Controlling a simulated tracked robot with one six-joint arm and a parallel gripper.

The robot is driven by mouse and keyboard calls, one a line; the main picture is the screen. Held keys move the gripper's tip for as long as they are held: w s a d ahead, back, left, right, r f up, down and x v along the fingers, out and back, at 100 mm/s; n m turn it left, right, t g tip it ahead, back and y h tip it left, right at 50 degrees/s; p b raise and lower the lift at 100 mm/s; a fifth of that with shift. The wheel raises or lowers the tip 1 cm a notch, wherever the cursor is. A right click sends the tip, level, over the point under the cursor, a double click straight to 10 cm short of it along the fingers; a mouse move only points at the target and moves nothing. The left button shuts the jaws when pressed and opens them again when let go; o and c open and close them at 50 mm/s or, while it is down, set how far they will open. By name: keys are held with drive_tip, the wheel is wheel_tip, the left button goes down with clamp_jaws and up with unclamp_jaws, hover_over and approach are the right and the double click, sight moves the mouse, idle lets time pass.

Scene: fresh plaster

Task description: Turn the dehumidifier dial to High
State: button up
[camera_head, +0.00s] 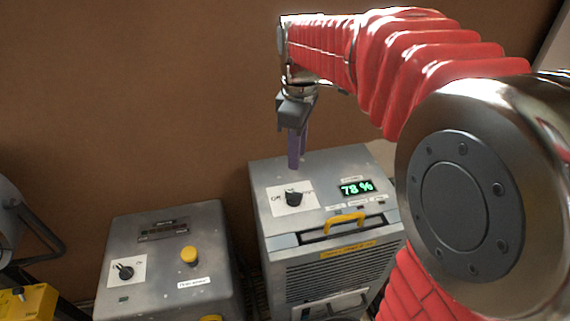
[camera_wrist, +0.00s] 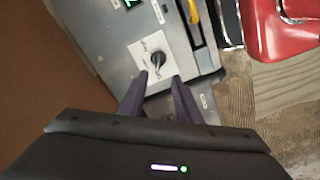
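The dehumidifier (camera_head: 326,243) is a grey box with a green display (camera_head: 356,188) reading 78% and a yellow handle (camera_head: 345,221). Its black dial (camera_head: 294,198) sits on a white label plate at the left of the top; the dial's setting is too small to read surely. The dial also shows in the wrist view (camera_wrist: 158,59), just beyond the fingertips. My gripper (camera_head: 296,165) points down above and behind the dial in the head view. In the wrist view my gripper (camera_wrist: 160,78) has its two purple fingers apart with nothing between them, not touching the dial.
A second grey machine (camera_head: 169,245) stands to the left, with a black knob (camera_head: 123,271) on a white plate and a yellow button (camera_head: 189,256). A brown wall (camera_head: 150,100) rises behind both. A yellow item (camera_head: 28,302) lies at the lower left.

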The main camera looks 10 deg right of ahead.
sight(295, 193)
drive_tip(key=shift+w+f+n, duration=0.2)
drive_tip(key=shift+w+n, duration=0.1)
drive_tip(key=shift+w, duration=0.1)
drive_tip(key=shift+f, duration=0.1)
wheel_tip(295, 193, down, 14)
drive_tip(key=shift+r, duration=0.2)
idle(0.5)
